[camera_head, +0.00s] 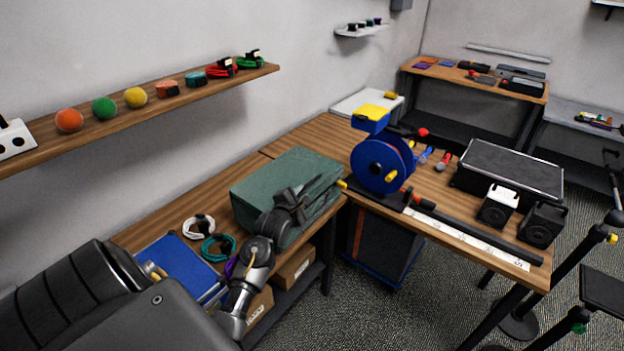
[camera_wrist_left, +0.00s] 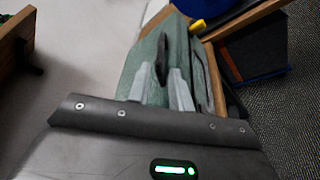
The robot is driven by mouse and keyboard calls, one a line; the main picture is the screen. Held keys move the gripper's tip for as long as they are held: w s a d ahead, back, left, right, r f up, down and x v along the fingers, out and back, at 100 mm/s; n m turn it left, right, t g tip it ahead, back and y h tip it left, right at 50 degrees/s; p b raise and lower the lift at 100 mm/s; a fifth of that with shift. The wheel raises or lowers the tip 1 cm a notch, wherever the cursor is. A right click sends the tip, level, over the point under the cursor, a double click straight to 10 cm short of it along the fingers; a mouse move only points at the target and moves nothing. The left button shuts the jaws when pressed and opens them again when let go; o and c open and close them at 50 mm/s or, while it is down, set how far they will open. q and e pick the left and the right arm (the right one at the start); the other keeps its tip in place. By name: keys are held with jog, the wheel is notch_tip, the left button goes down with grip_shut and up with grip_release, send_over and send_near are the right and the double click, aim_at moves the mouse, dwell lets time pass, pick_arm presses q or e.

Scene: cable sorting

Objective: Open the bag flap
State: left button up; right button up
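A green bag (camera_head: 270,180) lies on the wooden desk against the wall, its flap closed. My left gripper (camera_head: 310,196) is over the front part of the bag's top, very close to it. In the left wrist view, the bag (camera_wrist_left: 198,75) extends ahead of my left gripper (camera_wrist_left: 165,72). Its two grey fingers stand apart, with green cloth showing between them. A dark strap or handle (camera_wrist_left: 162,52) on the bag shows at the fingertips; I cannot tell whether they touch it. My right gripper is not in view.
A blue cable reel (camera_head: 378,165) stands right of the bag, with a yellow-and-blue box (camera_head: 371,118) behind it. White (camera_head: 199,227) and teal (camera_head: 217,247) cable coils and a blue tray (camera_head: 180,266) lie left of the bag. A wall shelf (camera_head: 150,108) runs above.

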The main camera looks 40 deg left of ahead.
aim_at(310, 183)
pick_arm(q)
jog(key=p+x, duration=0.2)
jog(key=x, duration=0.8)
jog(key=shift+w+f, duration=0.1)
jog(key=shift+w, duration=0.1)
jog(key=shift+c, duration=0.4)
grip_shut()
